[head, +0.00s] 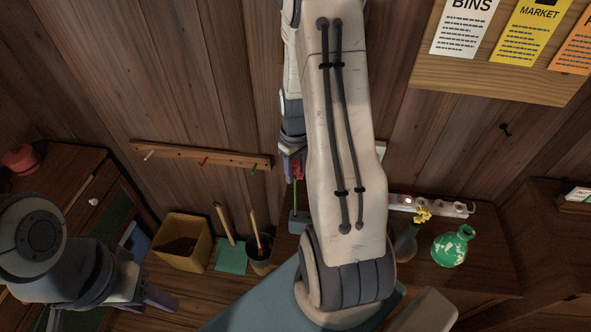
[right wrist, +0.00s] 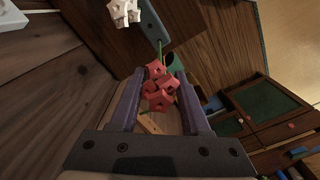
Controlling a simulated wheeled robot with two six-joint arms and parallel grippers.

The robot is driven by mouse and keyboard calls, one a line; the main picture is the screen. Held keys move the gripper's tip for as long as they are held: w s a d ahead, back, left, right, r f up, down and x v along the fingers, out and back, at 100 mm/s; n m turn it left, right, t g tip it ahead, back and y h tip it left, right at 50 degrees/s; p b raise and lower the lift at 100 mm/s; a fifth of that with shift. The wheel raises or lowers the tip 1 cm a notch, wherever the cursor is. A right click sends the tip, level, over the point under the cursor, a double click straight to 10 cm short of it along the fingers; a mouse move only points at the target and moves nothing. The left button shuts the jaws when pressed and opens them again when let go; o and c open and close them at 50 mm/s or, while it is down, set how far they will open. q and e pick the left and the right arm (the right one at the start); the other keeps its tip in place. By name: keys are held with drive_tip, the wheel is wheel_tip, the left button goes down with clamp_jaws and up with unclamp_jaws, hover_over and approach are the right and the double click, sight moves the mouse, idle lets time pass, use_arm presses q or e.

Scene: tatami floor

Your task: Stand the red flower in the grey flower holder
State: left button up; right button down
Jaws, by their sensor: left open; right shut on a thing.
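My right gripper (right wrist: 160,105) is shut on the red flower (right wrist: 160,88), with the bloom between its fingers. In the head view the red flower (head: 297,172) shows beside my right arm, its green stem hanging down. The grey flower holder (head: 299,222) stands on the bench just below the stem, partly hidden by my arm. A grey slab that looks like the holder (right wrist: 153,22) lies past the stem tip in the right wrist view. I cannot tell whether the tip is inside it or apart. My left gripper (head: 155,297) is open and low at the left.
A yellow bin (head: 182,241), a green sheet (head: 231,257) and a dark pot (head: 259,262) with a stick stand left of the holder. On the right are a yellow flower (head: 422,215), a green spotted vase (head: 453,246) and a power strip (head: 440,206). A peg rail (head: 200,156) hangs behind.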

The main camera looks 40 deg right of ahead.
wheel_tip(320, 180, down, 8)
drive_tip(key=b, duration=0.6)
idle(2.8)
drive_tip(key=shift+c, duration=1.5)
unclamp_jaws()
wheel_tip(320, 180, up, 11)
drive_tip(key=shift+f+b, duration=0.2)
drive_tip(key=shift+b, duration=0.35)
